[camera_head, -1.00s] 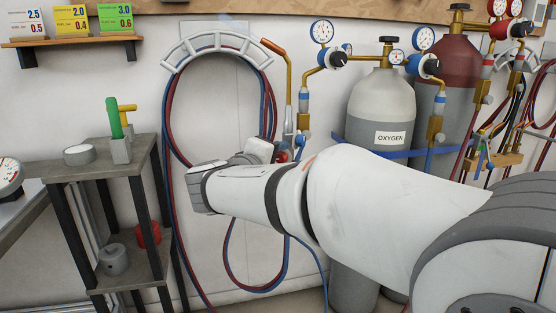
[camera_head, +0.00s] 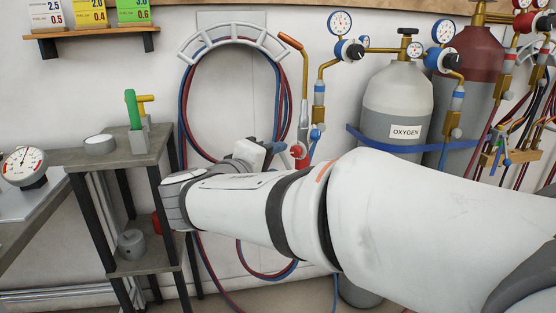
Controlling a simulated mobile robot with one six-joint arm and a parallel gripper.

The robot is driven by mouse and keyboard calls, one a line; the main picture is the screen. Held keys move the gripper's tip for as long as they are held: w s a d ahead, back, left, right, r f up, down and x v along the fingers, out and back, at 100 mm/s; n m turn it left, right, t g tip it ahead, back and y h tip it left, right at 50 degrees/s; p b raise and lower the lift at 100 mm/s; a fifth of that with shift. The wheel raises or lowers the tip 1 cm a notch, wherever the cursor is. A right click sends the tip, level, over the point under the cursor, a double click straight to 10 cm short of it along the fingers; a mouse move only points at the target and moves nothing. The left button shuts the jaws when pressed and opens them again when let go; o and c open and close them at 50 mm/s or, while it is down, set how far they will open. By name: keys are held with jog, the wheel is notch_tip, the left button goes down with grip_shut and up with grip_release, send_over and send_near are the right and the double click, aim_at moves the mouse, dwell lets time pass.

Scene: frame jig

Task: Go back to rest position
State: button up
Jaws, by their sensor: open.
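My arm reaches in from the right edge and crosses the lower middle of the view. Its bent wrist is at the left, beside the grey shelf stand. My gripper (camera_head: 274,149) shows only in small part behind the forearm, dark and pointing right, near the torch's red knob (camera_head: 298,153). Its jaws are open; the fingertips are mostly hidden, and I see nothing held. The torch (camera_head: 304,110) hangs upright at the wall by the hose rack.
The grey stand (camera_head: 120,152) at left carries a green-handled tool (camera_head: 133,108) and a round white-topped container (camera_head: 100,145). Red and blue hoses (camera_head: 184,105) loop from the wall rack (camera_head: 230,35). An oxygen cylinder (camera_head: 397,95) and a red-topped cylinder (camera_head: 478,55) stand behind the arm.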

jog(key=s+d+r+m+g+p, duration=0.2)
jog(key=s+d+g+p, duration=0.25)
jog(key=d+p, duration=0.45)
jog(key=s+d+r+m+g+p, duration=0.25)
jog(key=d+g+p, duration=0.25)
jog(key=d+p, duration=0.35)
jog(key=s+d+r+m+g+y+p, duration=0.2)
jog(key=s+r+m+y+p, duration=0.4)
jog(key=s+p, duration=0.5)
jog(key=d+r+y+p, duration=0.1)
jog(key=p, duration=0.4)
jog(key=shift+s+d+r, duration=0.15)
jog(key=shift+s+r, duration=0.05)
jog(key=shift+r, duration=0.05)
jog(key=shift+g, duration=0.25)
jog(key=shift+c, duration=0.2)
